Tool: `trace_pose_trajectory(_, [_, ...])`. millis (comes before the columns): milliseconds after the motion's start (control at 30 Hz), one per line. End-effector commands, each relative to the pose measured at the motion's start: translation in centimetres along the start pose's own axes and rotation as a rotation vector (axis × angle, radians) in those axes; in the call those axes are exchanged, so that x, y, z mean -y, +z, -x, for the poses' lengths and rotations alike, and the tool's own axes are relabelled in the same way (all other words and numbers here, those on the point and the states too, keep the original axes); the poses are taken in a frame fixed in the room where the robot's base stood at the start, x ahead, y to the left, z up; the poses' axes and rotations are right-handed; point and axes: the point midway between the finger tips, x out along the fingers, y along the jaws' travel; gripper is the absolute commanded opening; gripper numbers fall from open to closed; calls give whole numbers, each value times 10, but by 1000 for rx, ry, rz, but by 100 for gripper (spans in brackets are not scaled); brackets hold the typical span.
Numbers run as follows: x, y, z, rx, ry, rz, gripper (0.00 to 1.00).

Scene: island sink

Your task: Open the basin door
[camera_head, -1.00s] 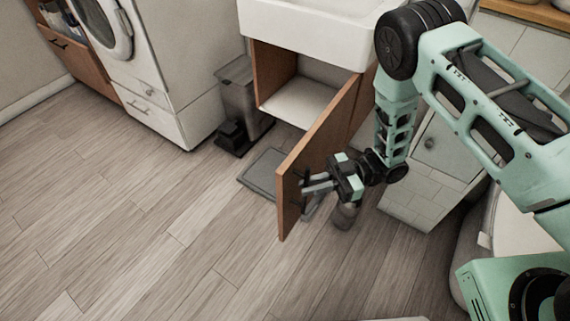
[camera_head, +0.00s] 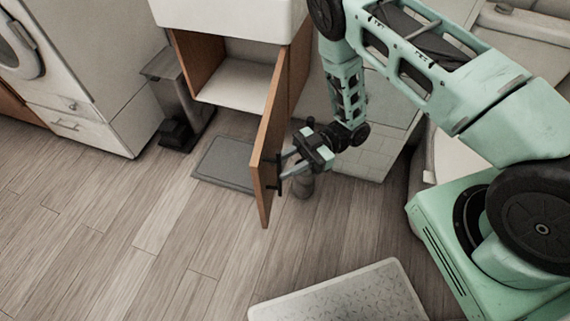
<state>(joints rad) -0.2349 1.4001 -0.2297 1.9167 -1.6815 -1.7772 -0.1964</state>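The basin door (camera_head: 268,150) is a brown wooden panel under the white basin (camera_head: 230,12). It stands swung well out from the cabinet, and the pale, empty cabinet inside (camera_head: 235,86) shows to its left. My gripper (camera_head: 283,168) is at the outer, right-hand face of the door, near its free edge. Its fingers reach to the dark handle (camera_head: 277,186) on that face. The fingertips are small and partly merge with the handle, so I cannot tell whether they are closed on it.
A grey pedal bin (camera_head: 181,95) stands left of the cabinet. A grey mat (camera_head: 226,163) lies on the floor before it. A small dark cylindrical object (camera_head: 304,186) is behind my gripper. A pale textured mat (camera_head: 345,296) lies at the front. The wooden floor at left is clear.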

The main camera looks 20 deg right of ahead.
Motion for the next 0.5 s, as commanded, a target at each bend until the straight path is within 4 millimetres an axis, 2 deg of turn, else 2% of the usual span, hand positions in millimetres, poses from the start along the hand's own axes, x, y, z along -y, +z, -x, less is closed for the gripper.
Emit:
trace_pose_trajectory(267, [2,0,1,-2,-4,-4,32])
trace_pose_trajectory(367, [1,0,10,-2,-3,-4,32])
trace_pose_trajectory(500, [1,0,36,-2,0,-3,32])
